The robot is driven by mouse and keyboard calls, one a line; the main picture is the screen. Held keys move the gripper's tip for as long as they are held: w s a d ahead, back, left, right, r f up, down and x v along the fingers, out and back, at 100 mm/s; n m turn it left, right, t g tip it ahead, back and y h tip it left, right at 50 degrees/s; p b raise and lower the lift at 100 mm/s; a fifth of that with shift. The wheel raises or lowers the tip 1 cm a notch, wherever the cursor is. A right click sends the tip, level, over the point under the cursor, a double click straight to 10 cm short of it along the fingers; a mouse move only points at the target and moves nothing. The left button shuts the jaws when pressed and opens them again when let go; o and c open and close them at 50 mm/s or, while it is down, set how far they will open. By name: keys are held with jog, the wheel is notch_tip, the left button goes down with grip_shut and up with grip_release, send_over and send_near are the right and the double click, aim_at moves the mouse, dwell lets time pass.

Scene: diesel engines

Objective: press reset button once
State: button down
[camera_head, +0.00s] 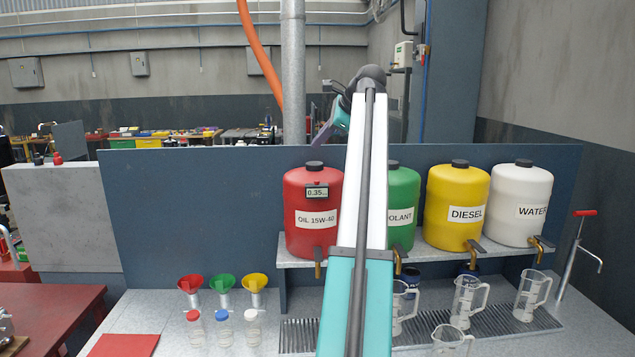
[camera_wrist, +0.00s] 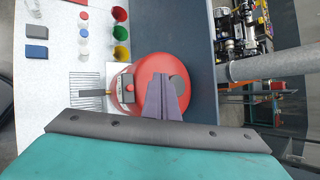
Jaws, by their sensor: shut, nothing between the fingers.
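A small dark meter box with a lit display reading about 0.35 (camera_head: 317,192) sits on the front of the red OIL 15W-40 tank (camera_head: 311,215). In the wrist view the meter (camera_wrist: 127,88) shows from above at the edge of the red tank (camera_wrist: 150,65). My gripper (camera_head: 323,136) is shut and empty, above the tanks and pointing down. In the wrist view its fingers (camera_wrist: 165,85) lie over the tank top, to the right of the meter, apparently apart from it.
Green (camera_head: 402,190), yellow diesel (camera_head: 456,205) and white water (camera_head: 519,200) tanks stand on the same shelf. My arm partly hides the green one. Clear jugs (camera_head: 468,300) stand below. Funnels (camera_head: 222,283) and small bottles (camera_head: 223,325) are at the left. A grey pipe (camera_head: 293,70) rises behind.

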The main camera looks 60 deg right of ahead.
jog(key=shift+r, duration=0.15)
jog(key=b, duration=0.4)
send_over(317, 182)
jog(key=s, duration=0.1)
jog(key=shift+d+f, duration=0.2)
jog(key=shift+f, duration=4.25)
jog(key=shift+f+p, duration=0.55)
jog(key=shift+f, duration=0.4)
jog(key=shift+w+r, duration=0.1)
jog(key=shift+r, duration=0.1)
jog(key=shift+r+p, duration=0.7)
jog(key=shift+r, duration=0.05)
